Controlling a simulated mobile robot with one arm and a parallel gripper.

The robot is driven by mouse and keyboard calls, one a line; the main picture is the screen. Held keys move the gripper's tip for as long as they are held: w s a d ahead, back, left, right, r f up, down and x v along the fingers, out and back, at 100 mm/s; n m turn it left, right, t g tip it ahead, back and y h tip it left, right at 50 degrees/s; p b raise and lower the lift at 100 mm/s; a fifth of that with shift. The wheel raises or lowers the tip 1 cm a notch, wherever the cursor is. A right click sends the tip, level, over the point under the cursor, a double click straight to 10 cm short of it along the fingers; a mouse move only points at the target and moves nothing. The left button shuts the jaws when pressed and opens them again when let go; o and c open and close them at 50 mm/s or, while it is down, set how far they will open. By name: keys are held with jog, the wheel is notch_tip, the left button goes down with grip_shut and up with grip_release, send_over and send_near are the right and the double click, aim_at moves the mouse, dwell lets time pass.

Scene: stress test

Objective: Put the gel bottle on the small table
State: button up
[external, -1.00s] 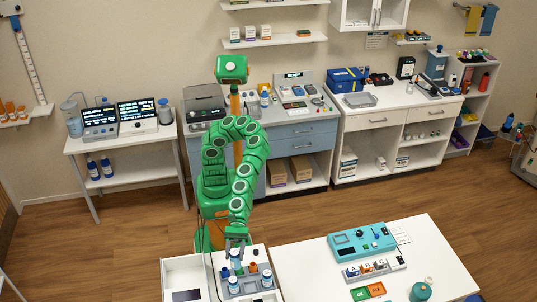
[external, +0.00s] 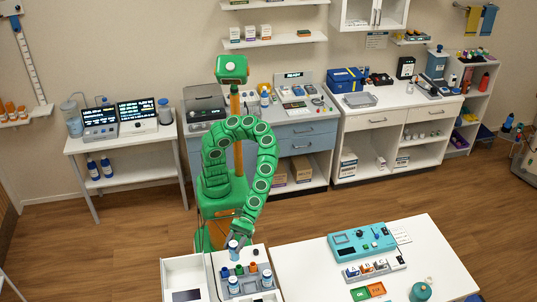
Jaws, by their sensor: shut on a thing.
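My gripper (external: 238,239) is shut on a small white bottle with a blue cap (external: 234,251), which hangs upright just above the back of a white bench-top. This looks like the gel bottle, but its label is too small to read. A low white table (external: 310,275) stands at the lower right, and another white table with monitors (external: 83,146) stands at the left wall. I cannot tell which of them is the small table.
Small blue, green and orange-capped items stand in the rack (external: 251,286). The low white table carries a teal device (external: 362,241), a row of lettered blocks (external: 374,267), and green and orange cards (external: 367,292). Its left part is bare. Wooden floor (external: 330,207) is clear behind it.

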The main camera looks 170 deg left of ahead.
jog(key=shift+s+r+m+g+h, duration=1.55)
jog(key=shift+s+m+g+h, duration=1.05)
jog(key=shift+s, duration=3.05)
jog(key=shift+y, duration=0.5)
jog(key=f, duration=1.9)
jog(key=shift+a+f, duration=0.35)
jog(key=o, duration=1.2)
jog(key=shift+f, duration=0.1)
jog(key=v, duration=1.2)
jog(key=shift+w, duration=0.25)
